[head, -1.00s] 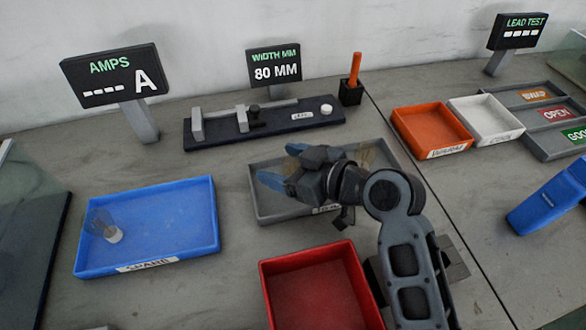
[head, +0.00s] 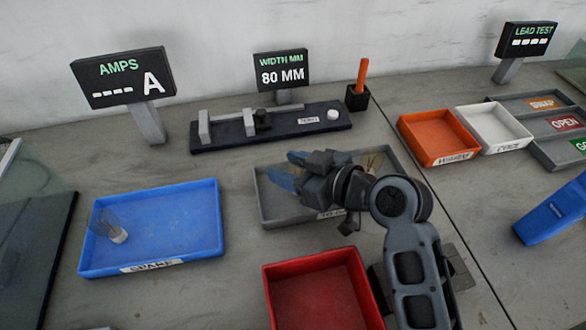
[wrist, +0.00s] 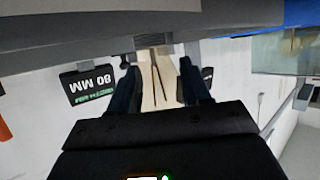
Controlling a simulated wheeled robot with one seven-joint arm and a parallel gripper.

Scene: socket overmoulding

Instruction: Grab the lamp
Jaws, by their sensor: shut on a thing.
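My gripper (head: 290,168) is low over the grey tray (head: 268,218) in the middle of the table. In the wrist view its two dark fingers (wrist: 160,92) stand on either side of a pale, see-through piece (wrist: 148,88) with two thin dark wires. They are shut on it, and it looks like a lamp. A grey ridged part (wrist: 150,41) shows at its end. In the head view the fingers and wrist hide this lamp. Another clear lamp with a white base (head: 119,236) lies in the blue tray (head: 180,262) at left.
A red tray (head: 322,260) is in front of the grey tray. A width gauge (head: 270,128) and an orange-handled tool in a black holder (head: 358,97) stand behind. Orange (head: 434,155) and white (head: 520,142) trays are at right. Bare table separates the blue and grey trays.

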